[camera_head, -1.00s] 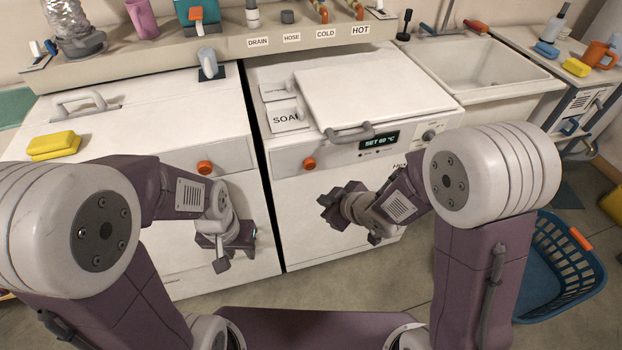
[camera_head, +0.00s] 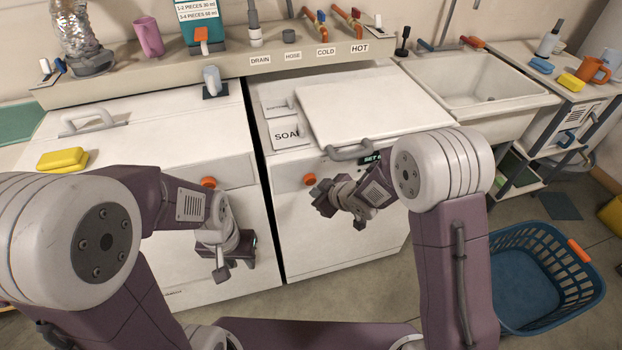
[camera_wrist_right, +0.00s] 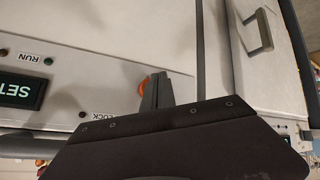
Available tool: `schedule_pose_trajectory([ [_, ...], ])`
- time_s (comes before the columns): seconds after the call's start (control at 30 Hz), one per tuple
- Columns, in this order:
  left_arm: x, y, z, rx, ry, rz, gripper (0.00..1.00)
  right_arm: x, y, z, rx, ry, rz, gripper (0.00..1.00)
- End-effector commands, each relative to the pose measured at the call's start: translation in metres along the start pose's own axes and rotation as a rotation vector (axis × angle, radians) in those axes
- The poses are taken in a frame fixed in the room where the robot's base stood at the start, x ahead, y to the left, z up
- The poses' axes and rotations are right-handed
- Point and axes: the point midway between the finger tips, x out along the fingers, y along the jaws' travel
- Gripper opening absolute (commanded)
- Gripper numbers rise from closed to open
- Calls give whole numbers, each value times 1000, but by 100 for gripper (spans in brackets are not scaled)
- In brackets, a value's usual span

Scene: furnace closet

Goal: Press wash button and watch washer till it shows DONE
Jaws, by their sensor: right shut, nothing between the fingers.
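The white washer (camera_head: 300,235) has a lid and a dark display (camera_head: 372,160), mostly hidden behind my right arm. The display also shows upside down in the right wrist view (camera_wrist_right: 20,92), reading "SET". A round orange button (camera_head: 309,179) sits on the washer's front at the left. My right gripper (camera_head: 322,198) is shut and empty, just below the button. In the right wrist view the button (camera_wrist_right: 143,86) is partly hidden behind the fingertips (camera_wrist_right: 156,92); contact cannot be told. My left gripper (camera_head: 222,258) hangs in front of the left machine; its jaws are unclear.
The left white machine (camera_head: 140,155) has its own orange button (camera_head: 208,183) and a yellow sponge (camera_head: 62,159) on top. A shelf (camera_head: 180,74) with taps runs behind. A sink (camera_head: 470,85) is at the right. A blue basket (camera_head: 545,275) stands on the floor.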

Motion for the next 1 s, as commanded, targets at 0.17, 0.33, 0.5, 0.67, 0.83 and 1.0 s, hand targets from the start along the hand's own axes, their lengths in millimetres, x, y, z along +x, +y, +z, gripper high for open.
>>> schedule_pose_trajectory([
  [0.17,-4,0,0,0,0,0,36,6,4,-4,0,-1,-1,0],
  [0.33,-4,0,0,0,0,0,36,6,4,-4,1,-1,0,0],
  [0.5,-4,0,0,0,0,0,36,6,4,-4,1,-1,0,0],
  [0.67,-4,0,0,0,0,0,36,6,4,-4,1,0,0,0],
  [0.83,-4,0,0,0,0,0,36,6,4,-4,1,0,0,0],
  [1.0,-4,0,0,0,0,0,36,6,4,-4,1,0,0,0],
])
